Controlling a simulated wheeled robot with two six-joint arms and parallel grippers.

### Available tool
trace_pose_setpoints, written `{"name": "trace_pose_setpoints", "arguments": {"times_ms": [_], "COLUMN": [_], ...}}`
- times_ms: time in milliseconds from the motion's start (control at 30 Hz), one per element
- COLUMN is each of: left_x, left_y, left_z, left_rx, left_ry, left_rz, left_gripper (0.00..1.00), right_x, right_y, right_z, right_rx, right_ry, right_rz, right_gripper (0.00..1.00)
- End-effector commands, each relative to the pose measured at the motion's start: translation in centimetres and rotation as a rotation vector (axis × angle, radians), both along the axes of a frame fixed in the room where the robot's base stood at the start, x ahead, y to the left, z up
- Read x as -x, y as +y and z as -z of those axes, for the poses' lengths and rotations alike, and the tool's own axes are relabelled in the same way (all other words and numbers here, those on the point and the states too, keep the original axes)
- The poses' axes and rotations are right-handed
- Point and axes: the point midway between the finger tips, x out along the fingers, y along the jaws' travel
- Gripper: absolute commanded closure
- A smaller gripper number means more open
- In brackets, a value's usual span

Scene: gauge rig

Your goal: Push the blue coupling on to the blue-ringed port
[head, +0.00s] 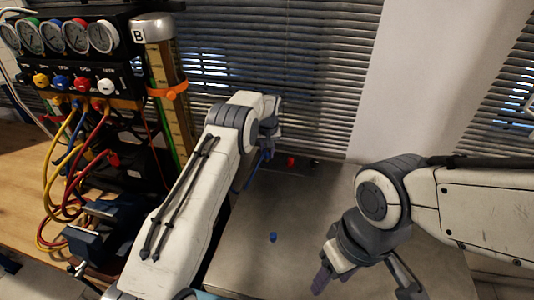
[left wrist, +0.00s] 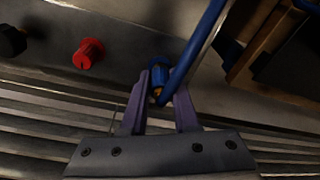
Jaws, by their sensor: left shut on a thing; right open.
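My left gripper (left wrist: 165,95) is shut on the blue coupling (left wrist: 160,75) in the left wrist view. A blue hose (left wrist: 203,42) runs from it to the upper right. The coupling is at the grey panel surface, in line with a red fitting. The blue-ringed port is not clear to see, so I cannot tell whether the coupling is seated. In the head view my left gripper (head: 267,150) is at the back of the table, largely hidden by my arm, with some blue hose (head: 250,178) below it. My right gripper (head: 362,285) is open and empty at the lower right.
A red fitting (left wrist: 88,53) and a black one (left wrist: 12,41) stand left of the coupling. The gauge rig (head: 75,60) with hoses stands at the left.

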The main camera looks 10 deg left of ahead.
Motion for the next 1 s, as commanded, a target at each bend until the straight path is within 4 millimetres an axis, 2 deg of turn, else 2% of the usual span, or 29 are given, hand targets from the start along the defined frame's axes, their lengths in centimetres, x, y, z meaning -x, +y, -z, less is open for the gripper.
{"name": "trace_pose_setpoints", "arguments": {"times_ms": [800, 833, 867, 900, 1000], "left_x": [0.03, 0.04, 0.04, 0.03, 0.02], "left_y": [0.0, -0.01, -0.01, 0.0, 0.0], "left_z": [0.22, 0.21, 0.22, 0.22, 0.19], "left_rx": [0.0, 0.0, 0.0, 0.0, 0.0], "left_ry": [0.001, 0.001, 0.001, 0.001, 0.001], "left_rz": [0.0, 0.0, 0.0, 0.0, 0.0], "left_gripper": [1.0, 0.68, 0.56, 0.51, 0.51], "right_x": [0.0, 0.0, 0.0, 0.0, 0.0], "right_y": [0.0, 0.0, 0.0, 0.0, 0.0], "right_z": [0.18, 0.18, 0.19, 0.19, 0.19], "right_rx": [0.0, 0.0, 0.0, 0.0, 0.0], "right_ry": [0.0, 0.0, 0.0, 0.0, 0.0], "right_rz": [0.0, 0.0, 0.0, 0.0, 0.0], "right_gripper": [0.44, 0.44, 0.44, 0.44, 0.44]}}
